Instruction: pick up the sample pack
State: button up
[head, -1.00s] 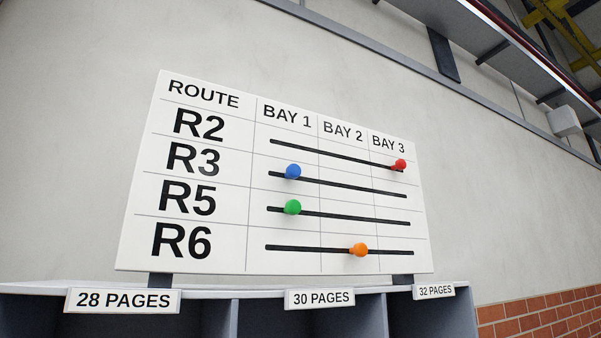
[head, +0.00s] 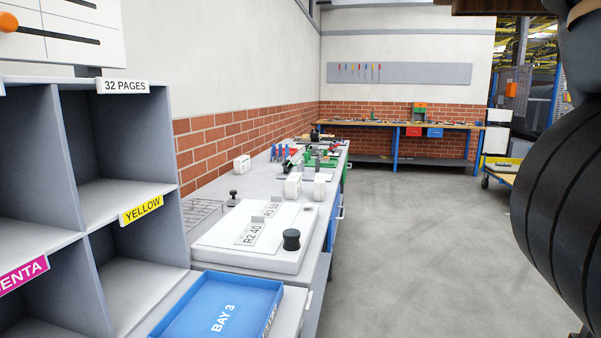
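I see no sample pack that I can make out in the head view. A blue tray marked BAY 3 (head: 190,322) sits at the bottom on the counter and looks empty. Grey shelving (head: 68,150) stands at the left, with labels 32 PAGES (head: 124,87), YELLOW (head: 142,209) and a partly cut-off magenta one; its visible compartments look empty. My gripper is not in view; a dark part of my arm fills the right edge.
Tools and small items stand further along. A workbench (head: 400,124) is at the back wall. The grey floor (head: 420,240) is clear; a yellow-topped cart (head: 502,168) stands at right.

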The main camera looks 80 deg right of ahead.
aim_at(319, 183)
jog(key=k+z, duration=0.1)
jog(key=z, duration=1.8)
